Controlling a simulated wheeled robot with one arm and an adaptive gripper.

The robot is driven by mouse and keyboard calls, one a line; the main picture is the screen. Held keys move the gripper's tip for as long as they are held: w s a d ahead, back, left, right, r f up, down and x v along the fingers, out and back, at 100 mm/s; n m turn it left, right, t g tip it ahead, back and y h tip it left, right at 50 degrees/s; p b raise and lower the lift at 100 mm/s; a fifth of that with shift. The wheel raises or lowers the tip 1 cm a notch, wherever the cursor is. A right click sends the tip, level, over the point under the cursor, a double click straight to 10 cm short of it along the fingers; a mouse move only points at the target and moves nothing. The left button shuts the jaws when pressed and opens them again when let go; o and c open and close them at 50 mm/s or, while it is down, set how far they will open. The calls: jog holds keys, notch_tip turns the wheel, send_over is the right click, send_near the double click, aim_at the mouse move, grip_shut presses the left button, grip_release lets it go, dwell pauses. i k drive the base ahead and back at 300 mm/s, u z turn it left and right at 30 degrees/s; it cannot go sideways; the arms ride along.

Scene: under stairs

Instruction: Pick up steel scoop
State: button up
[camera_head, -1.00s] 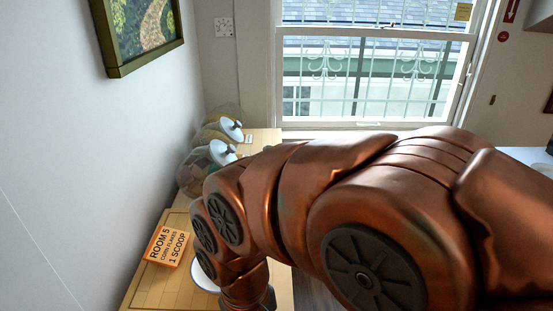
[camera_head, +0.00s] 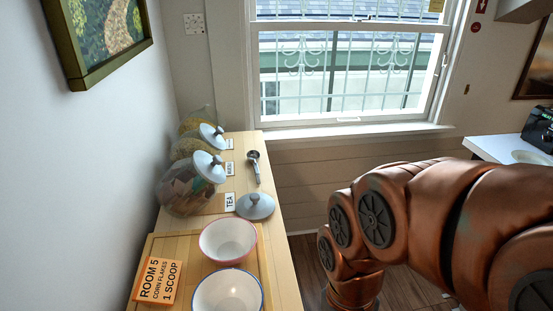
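The steel scoop (camera_head: 254,165) lies on the wooden counter (camera_head: 244,146) near its right edge, beyond the grey-blue lid and beside the glass jars. Its bowl end is toward the window and its handle points back toward me. Nothing covers it. My copper-coloured arm is at the right, over the floor and apart from the counter. My gripper is not visible; the arm's end runs out at the bottom of the picture.
Glass jars with lids (camera_head: 207,166) stand along the left wall. A loose lid (camera_head: 255,206) lies near the scoop. A pink-rimmed bowl (camera_head: 228,240), a blue-rimmed bowl (camera_head: 228,291) and an orange sign (camera_head: 158,281) sit on a board. Floor right of the counter is open.

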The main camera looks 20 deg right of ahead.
aim_at(253, 157)
jog(key=u, duration=0.05)
jog(key=k, duration=0.5)
jog(key=z, duration=1.65)
jog(key=i, duration=1.9)
jog(key=u, duration=3.9)
jog(key=i, duration=0.5)
jog(key=z, duration=0.1)
